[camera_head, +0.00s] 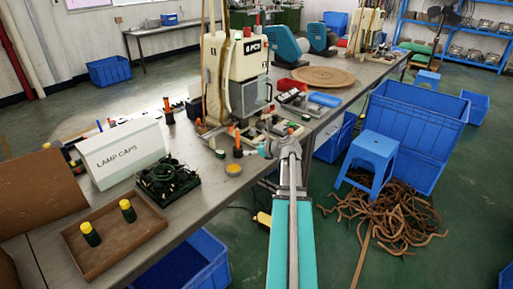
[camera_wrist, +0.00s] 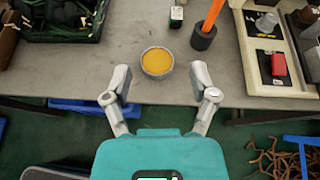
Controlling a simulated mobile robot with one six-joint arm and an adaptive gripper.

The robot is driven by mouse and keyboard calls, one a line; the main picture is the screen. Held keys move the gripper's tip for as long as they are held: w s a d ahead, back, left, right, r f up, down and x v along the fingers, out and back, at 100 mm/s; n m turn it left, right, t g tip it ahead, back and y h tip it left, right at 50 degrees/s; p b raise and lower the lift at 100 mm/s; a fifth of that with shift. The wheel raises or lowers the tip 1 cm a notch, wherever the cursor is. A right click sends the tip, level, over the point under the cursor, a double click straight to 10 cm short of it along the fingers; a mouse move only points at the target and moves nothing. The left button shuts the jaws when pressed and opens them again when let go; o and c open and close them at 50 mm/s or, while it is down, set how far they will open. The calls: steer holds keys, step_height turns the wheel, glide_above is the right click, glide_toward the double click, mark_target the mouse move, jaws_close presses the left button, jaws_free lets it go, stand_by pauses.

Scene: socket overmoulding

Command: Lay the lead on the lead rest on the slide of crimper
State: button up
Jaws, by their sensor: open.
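My gripper (camera_head: 283,147) is open at the bench's front edge. In the wrist view its two fingers (camera_wrist: 160,88) stand apart with nothing between them; a round tin of orange-yellow stuff (camera_wrist: 157,63) lies beyond the gap. Dark leads (camera_head: 168,178) lie coiled in a green tray on the bench, left of my gripper; they also show at the wrist view's top left (camera_wrist: 62,14). A cream machine (camera_head: 234,72), which may be the crimper, stands behind my gripper. A pale base with black insets and a red block (camera_wrist: 278,64) is at the wrist view's right. I cannot make out the lead rest.
A LAMP CAPS box (camera_head: 125,152) and a brown tray (camera_head: 112,232) with two yellow-topped bottles are at the left. An orange tool stands in a black holder (camera_wrist: 204,38) behind the tin. A blue stool (camera_head: 372,160) and blue crate (camera_head: 415,125) stand right of the bench.

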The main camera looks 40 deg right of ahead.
steer(key=a+f+n+g, duration=0.3)
steer(key=a+n, duration=0.5)
steer(key=a, duration=0.4)
steer(key=w+a+f+n+g+y, duration=0.1)
steer(key=a+f+n+g, duration=0.2)
steer(key=a+n, duration=0.5)
steer(key=a+f+n+g, duration=0.3)
steer(key=a+n, duration=0.5)
steer(key=a, duration=0.8)
steer(key=shift+w+a+f+g, duration=0.1)
steer(key=shift+w+f+g, duration=0.2)
steer(key=shift+g, duration=0.1)
steer(key=s+a+f+n+g+h, duration=0.1)
steer(key=s+a+n+g+h, duration=0.1)
steer(key=s+a+n, duration=0.5)
step_height(320, 180, down, 10)
steer(key=a+n+g+b, duration=0.1)
steer(key=a+n+b, duration=0.1)
steer(key=b, duration=0.8)
steer(key=shift+s+a+f+n+h, duration=0.15)
steer(key=shift+s+n+h, duration=0.15)
steer(key=shift+s+n, duration=0.15)
steer(key=shift+c, duration=1.2)
